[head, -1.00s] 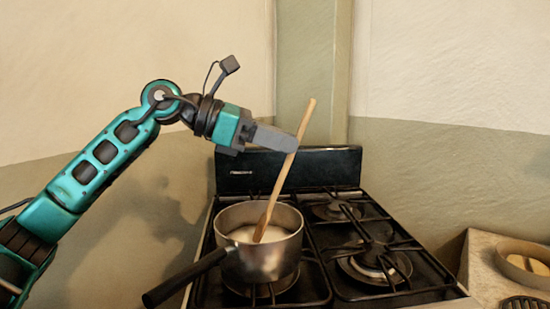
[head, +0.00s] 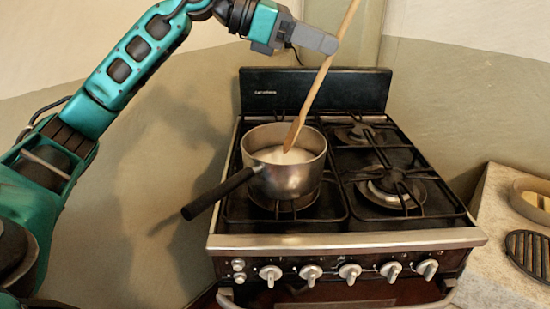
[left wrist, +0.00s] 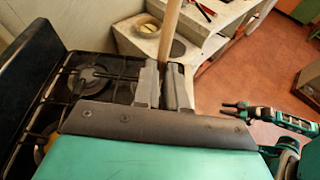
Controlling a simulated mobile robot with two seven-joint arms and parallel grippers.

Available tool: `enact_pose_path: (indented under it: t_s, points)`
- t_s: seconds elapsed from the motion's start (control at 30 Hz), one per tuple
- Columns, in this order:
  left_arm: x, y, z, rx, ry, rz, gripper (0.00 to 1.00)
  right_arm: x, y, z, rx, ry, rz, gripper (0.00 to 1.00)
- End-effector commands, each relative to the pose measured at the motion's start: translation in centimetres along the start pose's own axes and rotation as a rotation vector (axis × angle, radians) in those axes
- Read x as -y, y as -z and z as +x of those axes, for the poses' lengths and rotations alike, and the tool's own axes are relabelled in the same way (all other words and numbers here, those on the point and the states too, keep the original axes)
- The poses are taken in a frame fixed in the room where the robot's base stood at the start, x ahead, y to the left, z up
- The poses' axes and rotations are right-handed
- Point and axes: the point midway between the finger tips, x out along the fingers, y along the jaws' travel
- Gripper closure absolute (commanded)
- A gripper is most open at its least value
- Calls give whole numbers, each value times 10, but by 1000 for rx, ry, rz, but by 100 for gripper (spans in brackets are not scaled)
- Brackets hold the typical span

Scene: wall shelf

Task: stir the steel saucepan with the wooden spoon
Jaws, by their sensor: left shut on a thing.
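The steel saucepan (head: 290,182) stands on the left front burner, its black handle pointing to the lower left. It holds something white. The wooden spoon (head: 311,95) leans up and to the right, with its lower end inside the pan at the white contents; how deep it reaches is unclear. My left gripper (head: 324,45) is shut on the spoon's upper shaft, above the pan. In the left wrist view the shaft (left wrist: 170,32) runs between its fingers (left wrist: 166,84). My right gripper (left wrist: 237,106) shows small at the right of that view, away from the stove; its jaw gap is unclear.
The black stove (head: 345,240) has free burners on the right and several knobs along its front. A dark back panel (head: 318,92) rises behind the pan. A pale counter (head: 482,225) at the right bears a round bowl (head: 530,200) and a black trivet (head: 528,255).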

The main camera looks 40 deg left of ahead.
Motion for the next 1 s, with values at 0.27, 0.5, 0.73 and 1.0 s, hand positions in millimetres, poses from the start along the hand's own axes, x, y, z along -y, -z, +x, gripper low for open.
enact_pose_path:
  t_s: [0.27,0.5,0.73,1.0]
  points:
    - [0,-28,-2,2,0,2,100,-9,9,-13,4,-21,-10,57]
    - [0,-45,-1,2,0,1,100,-11,21,-23,2,-27,-10,57]
    - [0,-46,0,1,0,1,100,-9,22,-24,1,-27,-4,57]
    - [0,-46,0,1,0,1,100,-8,20,-23,6,-25,-4,57]
